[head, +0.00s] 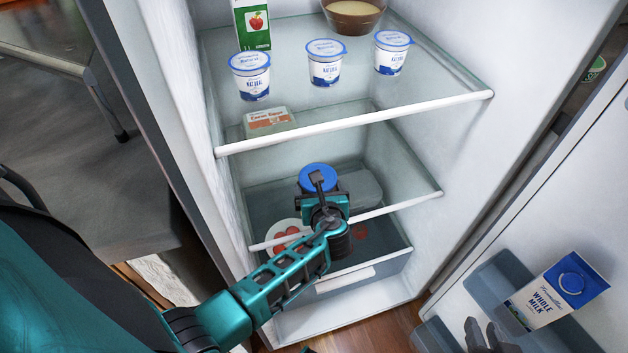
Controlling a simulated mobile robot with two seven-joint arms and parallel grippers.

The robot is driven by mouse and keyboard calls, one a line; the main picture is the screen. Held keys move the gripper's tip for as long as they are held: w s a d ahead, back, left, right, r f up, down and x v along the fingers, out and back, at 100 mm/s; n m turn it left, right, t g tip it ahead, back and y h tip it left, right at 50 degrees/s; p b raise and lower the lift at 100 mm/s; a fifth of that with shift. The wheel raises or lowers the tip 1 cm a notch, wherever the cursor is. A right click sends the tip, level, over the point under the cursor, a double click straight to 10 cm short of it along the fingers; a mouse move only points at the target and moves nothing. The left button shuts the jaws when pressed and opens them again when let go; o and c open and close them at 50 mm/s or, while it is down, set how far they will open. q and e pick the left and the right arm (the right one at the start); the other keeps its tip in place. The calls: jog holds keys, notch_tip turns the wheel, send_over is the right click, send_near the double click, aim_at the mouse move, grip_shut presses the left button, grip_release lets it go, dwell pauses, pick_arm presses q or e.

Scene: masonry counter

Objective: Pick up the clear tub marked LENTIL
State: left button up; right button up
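No LENTIL marking is readable. A round blue lid (312,170) shows on the fridge's middle glass shelf; the container under it is mostly hidden by my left gripper. A pale translucent tub (365,188) lies just right of it, partly covered. My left gripper (318,182) reaches in from the lower left, and a dark finger overlaps the blue lid; whether it touches or grips anything is hidden. My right gripper (484,328) shows only as dark fingers at the bottom edge by the door, apart and with nothing visible between them.
The upper shelf (350,123) holds several yogurt cups (324,68), a carton (253,25) and a bowl (354,16). An egg-labelled box (268,121) sits below it. Tomatoes (285,233) lie low left. A milk carton (545,295) stands in the open door.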

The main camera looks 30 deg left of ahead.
pick_arm(q)
jog(key=c, duration=0.9)
pick_arm(e)
jog(key=shift+s+d+f, duration=0.25)
jog(key=shift+f, duration=0.15)
pick_arm(q)
jog(key=shift+w+r, duration=0.1)
